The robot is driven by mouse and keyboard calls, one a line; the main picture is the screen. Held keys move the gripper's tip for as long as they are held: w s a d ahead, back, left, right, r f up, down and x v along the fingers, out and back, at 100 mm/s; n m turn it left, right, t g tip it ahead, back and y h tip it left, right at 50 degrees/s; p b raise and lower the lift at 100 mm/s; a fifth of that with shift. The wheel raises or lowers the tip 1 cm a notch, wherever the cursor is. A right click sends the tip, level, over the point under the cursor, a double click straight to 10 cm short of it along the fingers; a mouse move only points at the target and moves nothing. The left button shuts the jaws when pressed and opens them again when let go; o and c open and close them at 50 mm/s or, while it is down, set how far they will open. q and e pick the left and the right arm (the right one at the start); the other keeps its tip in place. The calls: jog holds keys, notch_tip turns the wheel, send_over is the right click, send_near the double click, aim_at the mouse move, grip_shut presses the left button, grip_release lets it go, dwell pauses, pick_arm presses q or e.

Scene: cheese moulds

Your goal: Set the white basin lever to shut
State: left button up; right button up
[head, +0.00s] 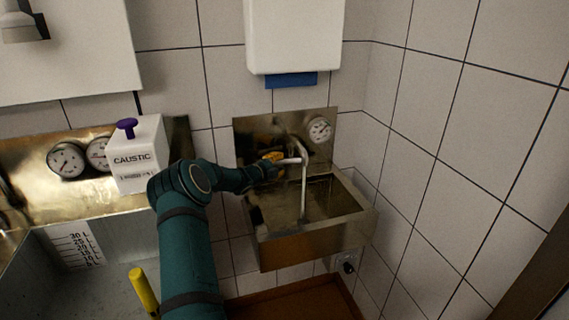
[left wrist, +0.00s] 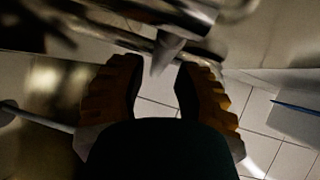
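The small metal hand basin (head: 315,245) hangs on the tiled wall, with a curved spout (head: 300,146) over it. A thin pale streak, seemingly running water, drops from the spout into the basin. The white lever (head: 291,161) sticks out level beside the spout, its left end at my left gripper (head: 273,158). In the left wrist view, my left gripper (left wrist: 158,88) has its orange fingers apart, with a pale tapered piece (left wrist: 167,52), probably the lever's end, at the mouth between them. I cannot tell whether they touch. My right gripper is not in view.
A round gauge (head: 320,130) sits on the basin's back plate. A white dispenser (head: 295,38) with a blue edge hangs above. A white CAUSTIC box (head: 138,158) with a purple knob and a large metal vat (head: 112,262) stand left. A yellow handle (head: 143,291) rises from the vat.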

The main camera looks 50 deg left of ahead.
aim_at(282, 162)
pick_arm(q)
jog(key=shift+x, duration=1.75)
grip_shut()
